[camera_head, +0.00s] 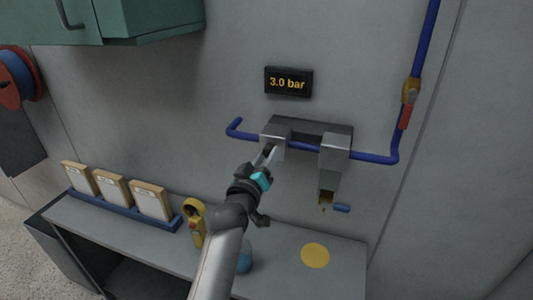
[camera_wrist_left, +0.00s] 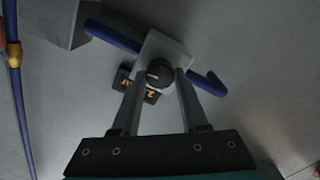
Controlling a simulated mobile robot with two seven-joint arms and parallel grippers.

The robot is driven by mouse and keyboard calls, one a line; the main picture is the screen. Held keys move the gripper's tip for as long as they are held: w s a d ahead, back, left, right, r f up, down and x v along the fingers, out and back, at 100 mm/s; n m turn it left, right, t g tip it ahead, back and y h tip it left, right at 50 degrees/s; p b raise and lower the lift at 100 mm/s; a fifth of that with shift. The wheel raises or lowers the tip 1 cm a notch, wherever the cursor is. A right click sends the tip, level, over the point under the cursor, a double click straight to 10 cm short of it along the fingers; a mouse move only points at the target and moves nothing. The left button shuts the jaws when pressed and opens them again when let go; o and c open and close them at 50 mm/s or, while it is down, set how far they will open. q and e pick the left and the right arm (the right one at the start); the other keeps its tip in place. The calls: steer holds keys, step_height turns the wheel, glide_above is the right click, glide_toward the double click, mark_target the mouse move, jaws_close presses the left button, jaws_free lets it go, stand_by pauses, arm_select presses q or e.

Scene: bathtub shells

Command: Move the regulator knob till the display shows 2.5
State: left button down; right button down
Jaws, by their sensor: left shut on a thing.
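The black regulator knob (camera_wrist_left: 159,73) sits on the front of a grey block (camera_wrist_left: 168,48) on the wall pipe, which also shows in the head view (camera_head: 274,134). My left gripper (camera_head: 268,152) reaches up to that block. In the left wrist view its two fingers (camera_wrist_left: 158,82) stand on either side of the knob, shut on it. In the head view the fingers largely hide the knob. The display (camera_head: 288,82) above reads 3.0 bar; in the wrist view it is partly hidden behind the fingers. My right gripper is not in view.
A blue pipe (camera_head: 374,157) runs through the blocks and up the wall at right, past a yellow and red fitting (camera_head: 408,104). Below is a bench (camera_head: 290,246) with a yellow disc (camera_head: 315,255), a yellow device (camera_head: 194,222) and boxes (camera_head: 113,188). A green cabinet (camera_head: 160,18) hangs upper left.

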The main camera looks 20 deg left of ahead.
arm_select(q)
steer(key=shift+n, duration=0.3)
steer(key=shift+c, duration=2.1)
jaws_free()
steer(key=s+b, duration=0.1)
steer(key=s, duration=1.4)
steer(key=shift+a, duration=0.25)
steer(key=shift+s, duration=0.1)
